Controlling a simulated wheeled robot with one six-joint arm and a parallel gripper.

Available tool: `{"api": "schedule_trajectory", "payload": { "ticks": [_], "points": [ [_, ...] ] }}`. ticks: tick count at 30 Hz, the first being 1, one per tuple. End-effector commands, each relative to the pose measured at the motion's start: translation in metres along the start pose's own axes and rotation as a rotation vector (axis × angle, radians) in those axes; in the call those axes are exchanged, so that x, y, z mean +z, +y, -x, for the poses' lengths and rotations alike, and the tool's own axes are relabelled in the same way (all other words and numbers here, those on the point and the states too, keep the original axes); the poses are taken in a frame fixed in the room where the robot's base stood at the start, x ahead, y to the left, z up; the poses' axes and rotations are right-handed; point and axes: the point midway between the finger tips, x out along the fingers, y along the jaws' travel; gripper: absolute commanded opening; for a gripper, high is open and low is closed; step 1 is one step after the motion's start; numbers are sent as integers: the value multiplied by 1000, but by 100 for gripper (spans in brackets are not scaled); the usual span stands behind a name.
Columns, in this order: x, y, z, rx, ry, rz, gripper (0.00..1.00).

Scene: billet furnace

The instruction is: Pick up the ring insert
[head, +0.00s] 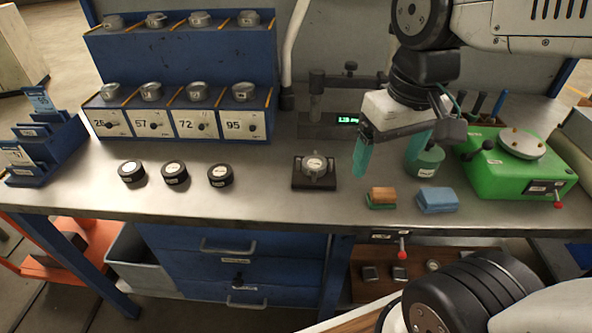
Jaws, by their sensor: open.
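Several short grey metal cylinders, ring-like in shape, sit on the two shelves of a blue rack; one is the front piece above label 95 (243,91). Another grey metal round piece (314,165) sits in a black holder (300,181) at the middle of the bench. I cannot tell which of these is the ring insert. My gripper (390,156) is open, with teal fingers pointing down, above the bench to the right of the black holder. Nothing shows between the fingers.
Three black round pieces (175,173) lie in front of the blue rack (272,50). An orange-brown and green block (381,198) and a blue block (437,201) lie near the front edge. A green machine (500,177) stands right.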

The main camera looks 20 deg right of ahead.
Motion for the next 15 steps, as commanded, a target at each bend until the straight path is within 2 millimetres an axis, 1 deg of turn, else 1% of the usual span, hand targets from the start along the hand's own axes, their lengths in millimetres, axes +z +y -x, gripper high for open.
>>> {"api": "schedule_trajectory", "payload": {
  "ticks": [1,5,6,9,12,15],
  "points": [
    [-17,-1,-4,-1,-18,18,81],
    [-68,-4,-20,-5,-44,74,81],
    [-83,-5,-27,-6,-51,92,81],
    [-120,-9,-48,-10,-66,136,81],
    [-149,-13,-69,-12,-81,172,81],
    [-172,-16,-89,-15,-90,200,81]
  ]
}}
